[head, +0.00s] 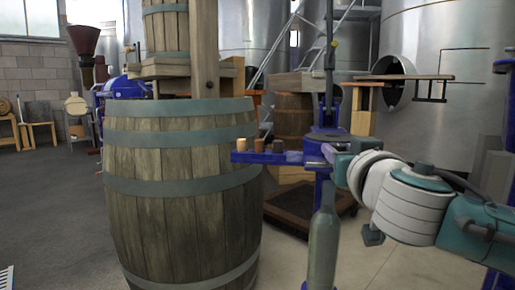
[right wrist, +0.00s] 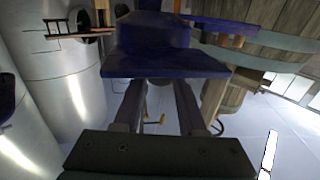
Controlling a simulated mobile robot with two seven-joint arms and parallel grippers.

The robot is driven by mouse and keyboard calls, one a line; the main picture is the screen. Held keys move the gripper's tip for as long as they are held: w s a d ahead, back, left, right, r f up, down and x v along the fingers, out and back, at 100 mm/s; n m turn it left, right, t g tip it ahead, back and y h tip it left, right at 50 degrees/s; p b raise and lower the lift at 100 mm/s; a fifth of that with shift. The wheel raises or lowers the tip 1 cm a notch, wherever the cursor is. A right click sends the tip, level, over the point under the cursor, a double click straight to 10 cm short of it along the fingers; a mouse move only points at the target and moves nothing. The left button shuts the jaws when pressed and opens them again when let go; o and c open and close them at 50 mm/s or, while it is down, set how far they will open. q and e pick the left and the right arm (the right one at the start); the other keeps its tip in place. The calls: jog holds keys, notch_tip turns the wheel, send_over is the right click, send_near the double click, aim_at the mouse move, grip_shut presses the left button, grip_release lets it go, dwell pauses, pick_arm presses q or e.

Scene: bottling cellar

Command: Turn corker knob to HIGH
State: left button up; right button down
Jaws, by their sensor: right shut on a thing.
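The blue corker (head: 325,134) stands right of the large barrel, with a green glass bottle (head: 322,245) upright under its head. It also shows close up as a blue plate and body in the right wrist view (right wrist: 165,62). My right gripper (right wrist: 160,84) has both fingers reaching up to the underside of that blue plate. It is shut on a small dark part there, the corker knob (right wrist: 160,81), which is mostly hidden. The knob's setting marks cannot be read. In the head view my right arm covers the knob. My left gripper is not in view.
A blue arm (head: 267,157) of the corker reaches left with several small cork-like pieces on it. The large barrel (head: 180,180) stands close on the left. Steel tanks (head: 440,60) and a wooden shelf (head: 405,77) are behind. Open floor (head: 50,200) lies far left.

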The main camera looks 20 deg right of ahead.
jog(key=shift+w+a+f+m+g+h+b, duration=0.1)
jog(key=shift+f+m+g+h+b, duration=0.15)
jog(key=shift+m+h+b, duration=0.4)
jog(key=m+g+h+b, duration=0.2)
jog(key=b, duration=0.2)
jog(key=m+g+h+b, duration=0.2)
jog(key=b, duration=0.2)
jog(key=w+a+m+g+h+b, duration=0.1)
jog(key=m+g+h+b, duration=0.1)
jog(key=h+b, duration=0.1)
jog(key=shift+g+b, duration=0.25)
jog(key=shift+b, duration=0.3)
jog(key=shift+r+m+g+h+b, duration=0.25)
jog(key=shift+m+g+h+b, duration=0.4)
jog(key=shift+g+b, duration=0.4)
jog(key=shift+c, duration=2.3)
grip_release()
